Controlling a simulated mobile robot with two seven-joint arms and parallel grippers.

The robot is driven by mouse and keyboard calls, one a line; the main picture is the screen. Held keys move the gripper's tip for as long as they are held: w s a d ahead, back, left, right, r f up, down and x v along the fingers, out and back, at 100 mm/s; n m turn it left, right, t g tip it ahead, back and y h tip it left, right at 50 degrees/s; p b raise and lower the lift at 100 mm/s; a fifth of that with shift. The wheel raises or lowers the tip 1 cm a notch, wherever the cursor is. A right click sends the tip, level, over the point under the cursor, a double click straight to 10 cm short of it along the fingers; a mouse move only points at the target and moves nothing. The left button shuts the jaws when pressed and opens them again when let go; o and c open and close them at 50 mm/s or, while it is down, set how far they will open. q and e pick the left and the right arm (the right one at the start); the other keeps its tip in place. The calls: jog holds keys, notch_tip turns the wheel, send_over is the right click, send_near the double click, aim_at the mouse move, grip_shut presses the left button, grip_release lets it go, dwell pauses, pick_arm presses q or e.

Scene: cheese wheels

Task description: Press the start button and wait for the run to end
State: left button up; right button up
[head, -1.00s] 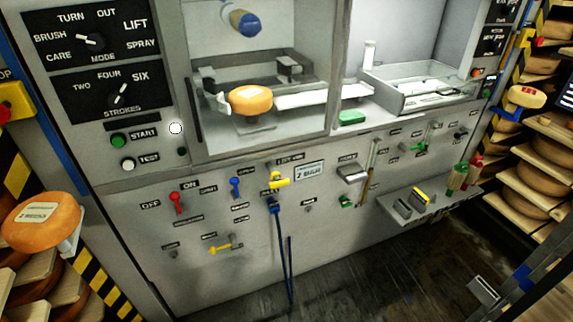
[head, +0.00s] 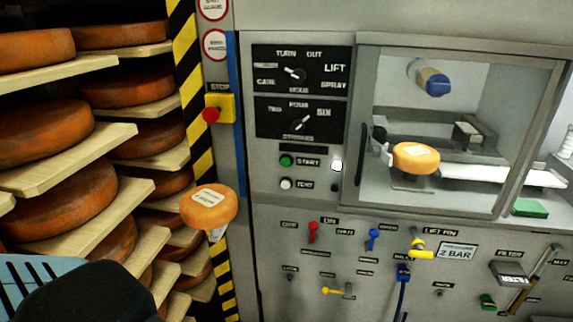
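The green start button (head: 286,161) is on the grey machine front, left of its START label. Nothing touches it. The pale test button (head: 286,184) is just below it. A round white lamp (head: 337,165) to the right looks bright. The mode knob (head: 296,73) and strokes knob (head: 302,123) are above; the strokes pointer leans up and right. Behind the framed window (head: 509,128), an orange cheese wheel (head: 415,157) with a pale label sits in the chamber under a blue-ended part (head: 433,82). Neither of my grippers is in view.
A red stop button (head: 211,115) on a yellow box is to the left. A labelled cheese wheel (head: 208,206) is beside the machine front. Racks of cheese on wooden boards (head: 95,76) fill the left. A dark rounded shape (head: 90,291) blocks the lower left.

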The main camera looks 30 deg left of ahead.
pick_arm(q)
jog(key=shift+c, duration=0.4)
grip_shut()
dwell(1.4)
